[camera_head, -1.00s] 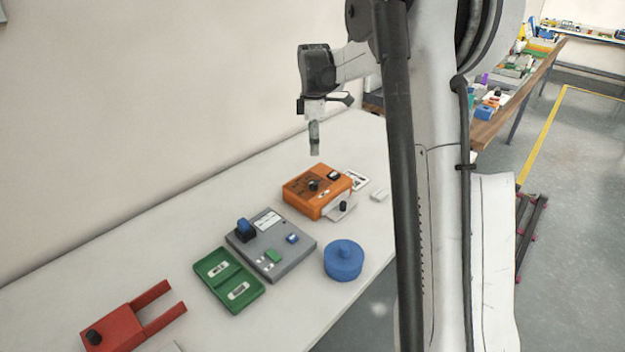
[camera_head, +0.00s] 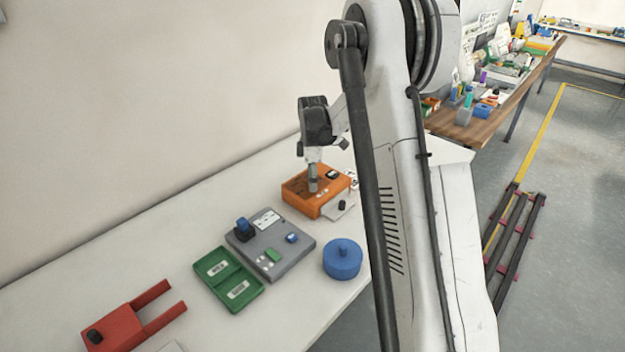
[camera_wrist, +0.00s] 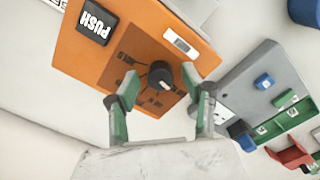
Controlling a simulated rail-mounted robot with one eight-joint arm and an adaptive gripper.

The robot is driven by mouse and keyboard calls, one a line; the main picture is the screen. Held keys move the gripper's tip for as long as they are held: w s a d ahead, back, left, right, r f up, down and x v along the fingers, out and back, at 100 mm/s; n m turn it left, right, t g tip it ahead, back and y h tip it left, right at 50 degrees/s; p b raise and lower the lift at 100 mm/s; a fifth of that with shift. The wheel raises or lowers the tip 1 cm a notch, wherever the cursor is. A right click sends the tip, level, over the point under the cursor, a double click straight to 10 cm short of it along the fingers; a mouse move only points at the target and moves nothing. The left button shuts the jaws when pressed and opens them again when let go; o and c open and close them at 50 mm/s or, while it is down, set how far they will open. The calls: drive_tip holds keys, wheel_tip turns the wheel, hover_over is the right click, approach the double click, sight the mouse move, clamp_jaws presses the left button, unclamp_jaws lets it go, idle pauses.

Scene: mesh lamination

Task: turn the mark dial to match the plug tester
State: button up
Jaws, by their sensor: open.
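An orange box (camera_head: 299,203) stands on the white table. In the wrist view, the orange box (camera_wrist: 128,52) has a black round dial (camera_wrist: 161,75) on a dark-marked face, a black PUSH button (camera_wrist: 97,22) and a small white display strip (camera_wrist: 180,41). My gripper (camera_head: 313,186) points down over the box. In the wrist view my gripper (camera_wrist: 160,81) is open, one green-padded fingertip on each side of the dial; contact cannot be told. The dial is hidden behind my gripper in the head view. A grey device (camera_head: 257,250) with blue and green blocks stands beside the box.
A green two-part tray (camera_head: 229,278), a blue round lidded object (camera_head: 343,262) and a red two-pronged fixture (camera_head: 120,322) stand nearer on the table. A white piece with a black knob (camera_head: 343,204) is at the orange box's right side. A wooden bench (camera_head: 485,125) stands behind.

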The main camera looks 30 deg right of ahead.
clamp_jaws()
idle(0.3)
